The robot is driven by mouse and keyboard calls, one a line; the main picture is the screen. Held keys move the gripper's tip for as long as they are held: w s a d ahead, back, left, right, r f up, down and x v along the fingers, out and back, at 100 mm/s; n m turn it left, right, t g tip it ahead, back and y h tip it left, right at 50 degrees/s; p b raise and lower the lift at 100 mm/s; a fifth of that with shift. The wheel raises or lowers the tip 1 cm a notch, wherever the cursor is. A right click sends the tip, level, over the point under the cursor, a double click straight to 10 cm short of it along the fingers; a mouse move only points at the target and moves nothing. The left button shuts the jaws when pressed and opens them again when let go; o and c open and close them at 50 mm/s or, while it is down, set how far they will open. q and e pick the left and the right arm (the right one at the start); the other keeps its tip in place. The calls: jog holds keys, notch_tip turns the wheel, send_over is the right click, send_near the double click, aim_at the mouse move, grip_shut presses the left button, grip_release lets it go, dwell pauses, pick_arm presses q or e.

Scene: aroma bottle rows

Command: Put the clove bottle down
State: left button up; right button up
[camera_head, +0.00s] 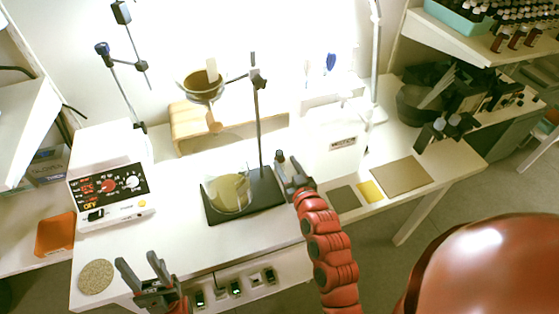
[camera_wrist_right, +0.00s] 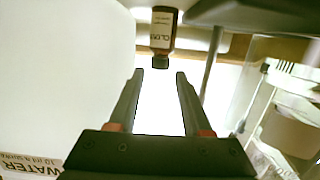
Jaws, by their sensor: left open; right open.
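The clove bottle (camera_wrist_right: 163,30) is a small brown bottle with a pale label and a dark cap, in the right wrist view. My right gripper (camera_wrist_right: 159,77) is open and empty. In the head view my right gripper (camera_head: 289,164) is beside the stand's rod, and I cannot make out the bottle there. My left gripper (camera_head: 136,262) is open and empty over the table's front left.
A black stand base (camera_head: 268,192) holds a glass dish (camera_head: 229,195). A white box labelled water (camera_head: 325,158) is right of my right gripper. A white device with dials (camera_head: 115,195) stands left. A cork disc (camera_head: 96,277) lies front left. Coloured mats (camera_head: 400,177) lie right.

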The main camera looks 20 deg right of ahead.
aim_at(281, 156)
jog(key=shift+w+f, duration=0.1)
jog(key=shift+w, duration=0.35)
jog(key=w, duration=0.2)
jog(key=w+p, duration=0.1)
jog(key=w, duration=0.2)
jog(key=shift+a+f, duration=0.15)
jog(key=shift+f, duration=0.05)
grip_shut()
